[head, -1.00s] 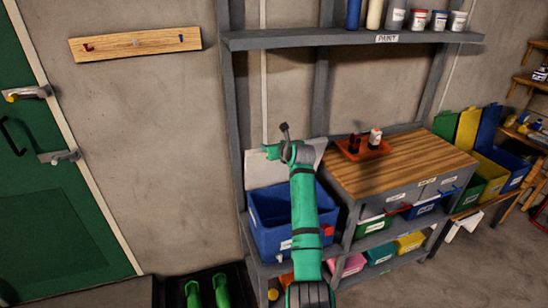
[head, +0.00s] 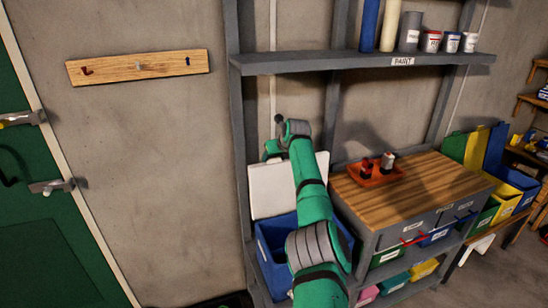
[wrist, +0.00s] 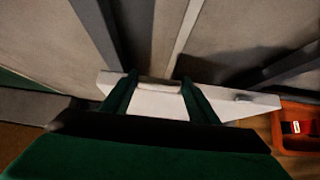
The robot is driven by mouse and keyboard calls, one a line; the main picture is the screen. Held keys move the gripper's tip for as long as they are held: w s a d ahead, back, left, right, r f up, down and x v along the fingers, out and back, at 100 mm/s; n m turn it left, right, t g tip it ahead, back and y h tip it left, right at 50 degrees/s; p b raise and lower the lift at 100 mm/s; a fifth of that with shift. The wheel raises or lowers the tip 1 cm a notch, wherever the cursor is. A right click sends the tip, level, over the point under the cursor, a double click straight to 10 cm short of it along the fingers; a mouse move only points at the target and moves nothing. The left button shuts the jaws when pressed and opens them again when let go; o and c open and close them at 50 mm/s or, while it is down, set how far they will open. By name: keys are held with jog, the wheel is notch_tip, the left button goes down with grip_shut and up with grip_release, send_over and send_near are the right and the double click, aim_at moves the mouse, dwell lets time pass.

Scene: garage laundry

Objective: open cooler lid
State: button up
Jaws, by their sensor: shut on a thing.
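The blue cooler (head: 273,247) sits on the lower shelf left of the wooden worktop, partly hidden behind my arm. Its white lid (head: 268,192) is raised and stands nearly upright at the back of the cooler, showing the open blue inside. My gripper (head: 272,150) is at the lid's top edge, and my arm covers part of it. In the wrist view my two green fingers (wrist: 157,88) are on either side of a raised part of the white lid (wrist: 158,104) and shut on it.
A grey shelf (head: 350,62) with paint cans and bottles hangs above. Grey posts stand behind the lid. An orange tray (head: 374,178) with small items lies on the worktop (head: 410,190) to the right. A peg board (head: 138,68) is on the wall at left.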

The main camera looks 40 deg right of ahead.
jog(key=shift+w+d+r, duration=0.2)
jog(key=shift+d+r, duration=0.15)
jog(key=shift+w, duration=0.1)
jog(key=o, duration=1.4)
jog(key=shift+o, duration=0.5)
jog(key=shift+a+f, duration=0.15)
jog(key=shift+a, duration=0.05)
jog(key=v, duration=1.1)
jog(key=shift+w+a, duration=0.1)
